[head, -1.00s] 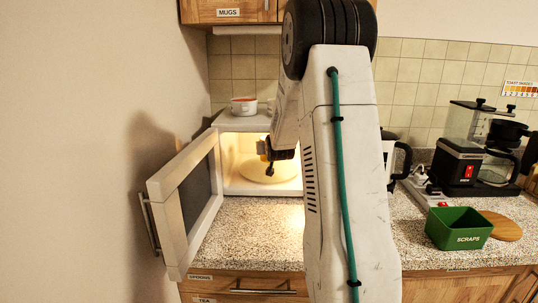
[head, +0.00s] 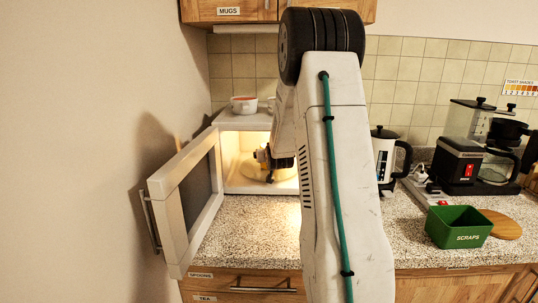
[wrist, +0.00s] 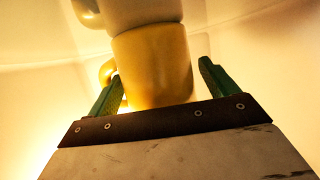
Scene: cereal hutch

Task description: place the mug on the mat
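A yellow mug (wrist: 152,65) stands between the fingers of my gripper (wrist: 162,85) in the wrist view, its handle on the left. My gripper is open, with a finger on each side of the mug and a narrow gap at the right finger. In the head view my gripper (head: 272,170) is inside the lit microwave (head: 232,152), and my arm hides much of the opening. A paler mug-like shape with a handle (wrist: 88,12) shows above the mug; I cannot tell whether it is a reflection. I cannot make out a mat.
The microwave door (head: 188,205) stands open on the left. Bowls (head: 244,105) sit on top of the microwave. A kettle (head: 384,155), a coffee maker (head: 462,165), a green scraps bin (head: 458,228) and a round wooden board (head: 503,226) are on the right. The front counter (head: 250,235) is clear.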

